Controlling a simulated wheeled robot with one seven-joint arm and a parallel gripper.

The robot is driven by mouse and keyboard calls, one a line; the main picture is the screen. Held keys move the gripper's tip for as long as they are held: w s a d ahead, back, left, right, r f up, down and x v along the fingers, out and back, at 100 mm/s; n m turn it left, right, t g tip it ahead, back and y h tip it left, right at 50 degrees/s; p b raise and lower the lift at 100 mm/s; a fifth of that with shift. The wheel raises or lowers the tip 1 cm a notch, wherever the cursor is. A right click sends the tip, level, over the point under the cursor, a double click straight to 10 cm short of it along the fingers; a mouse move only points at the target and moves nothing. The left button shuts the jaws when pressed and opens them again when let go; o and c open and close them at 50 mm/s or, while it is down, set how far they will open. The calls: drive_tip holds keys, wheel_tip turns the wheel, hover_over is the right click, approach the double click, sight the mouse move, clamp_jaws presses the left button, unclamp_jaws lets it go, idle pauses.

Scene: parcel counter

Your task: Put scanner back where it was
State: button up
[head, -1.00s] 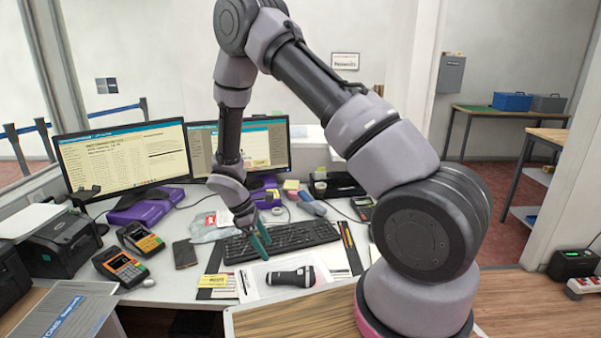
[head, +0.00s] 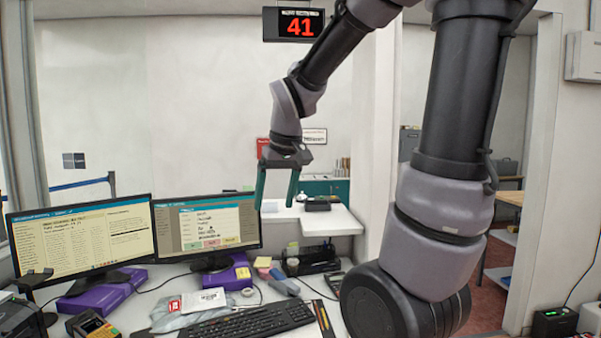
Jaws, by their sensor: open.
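My gripper (head: 276,200) is raised high above the back of the desk, in front of the white counter. Its two green fingers point down, apart, with nothing between them. I cannot make out the scanner in the current head view. The front part of the desk, where a black handheld device lay on a white sheet in the earlier view, is below the picture now. A small black stand-like thing (head: 36,277) is in front of the left monitor; I cannot tell what it is.
Two monitors, left (head: 85,238) and right (head: 206,224), stand at the desk's back. A black keyboard (head: 250,322) lies in front, with a clear plastic bag (head: 180,318) beside it. A card terminal (head: 92,324) is at lower left. The space around my gripper is clear.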

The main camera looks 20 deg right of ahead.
drive_tip(key=s+d+r+m+t+y, duration=0.1)
drive_tip(key=s+r+m, duration=0.4)
drive_tip(key=s, duration=0.5)
wheel_tip(320, 180, up, 2)
drive_tip(key=d+t, duration=0.1)
drive_tip(key=t, duration=0.1)
drive_tip(key=shift+r+t, duration=0.15)
drive_tip(key=shift+t, duration=0.15)
